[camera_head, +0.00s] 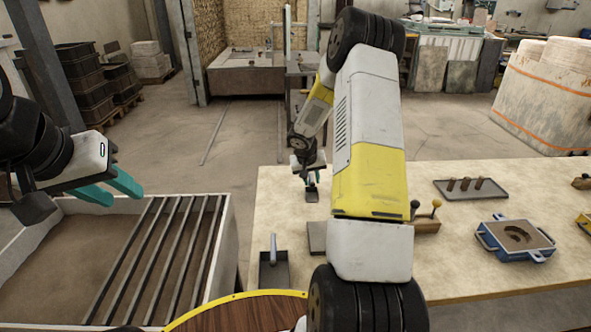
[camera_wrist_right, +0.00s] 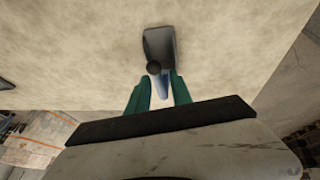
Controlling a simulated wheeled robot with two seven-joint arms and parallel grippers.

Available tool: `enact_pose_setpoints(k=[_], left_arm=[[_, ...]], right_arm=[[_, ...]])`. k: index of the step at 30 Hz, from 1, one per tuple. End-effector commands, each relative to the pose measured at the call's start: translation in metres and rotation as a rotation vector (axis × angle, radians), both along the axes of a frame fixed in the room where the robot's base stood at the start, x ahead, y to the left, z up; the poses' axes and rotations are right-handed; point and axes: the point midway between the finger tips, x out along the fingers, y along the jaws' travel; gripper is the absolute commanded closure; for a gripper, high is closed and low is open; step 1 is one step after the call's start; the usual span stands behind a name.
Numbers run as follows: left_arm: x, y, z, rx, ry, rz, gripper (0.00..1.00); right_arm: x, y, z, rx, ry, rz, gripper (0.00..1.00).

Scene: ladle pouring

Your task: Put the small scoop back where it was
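The small scoop (camera_head: 311,194) is a dark pan with a bluish handle, at the far left part of the table. It also shows in the right wrist view (camera_wrist_right: 158,45), its handle pointing toward my right gripper (camera_wrist_right: 160,84). The teal fingers stand on either side of the handle; I cannot tell whether they press on it. In the head view my right gripper (camera_head: 308,172) is just above the pan. A larger scoop (camera_head: 273,268) with a grey handle lies nearer, at the table's left edge. My left gripper (camera_head: 128,190) is open and empty above the bin.
A bin (camera_head: 228,250) with a bar grate stands left of the table (camera_head: 400,270). A grey plate (camera_head: 317,237) is partly behind my right arm. A block with ball-topped tools (camera_head: 430,225), a tray (camera_head: 471,195) and a blue mould (camera_head: 515,240) lie to the right.

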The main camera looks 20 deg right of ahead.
Motion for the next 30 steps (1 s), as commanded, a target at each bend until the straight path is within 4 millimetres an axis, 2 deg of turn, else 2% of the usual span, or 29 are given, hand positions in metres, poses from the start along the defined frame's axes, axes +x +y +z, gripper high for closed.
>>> enact_pose_setpoints(k=[9, 13, 17, 24, 30], left_arm=[[0.0, 0.0, 0.0, 0.0, 0.0, 0.0, 0.64], [0.0, 0.0, 0.0, 0.0, 0.0, 0.0, 0.64], [0.0, 0.0, 0.0, 0.0, 0.0, 0.0, 0.64], [0.0, 0.0, 0.0, 0.0, 0.0, 0.0, 0.64], [0.0, 0.0, 0.0, 0.0, 0.0, 0.0, 0.64]], right_arm=[[0.0, 0.0, 0.001, 0.0, 0.0, 0.0, 0.67], [-0.001, 0.002, 0.008, 0.0, -0.002, 0.002, 0.67], [-0.008, 0.007, 0.028, 0.0, -0.004, 0.0, 0.67], [-0.025, 0.021, 0.076, -0.001, -0.004, 0.0, 0.67], [-0.036, 0.029, 0.103, 0.001, -0.002, 0.0, 0.67]])
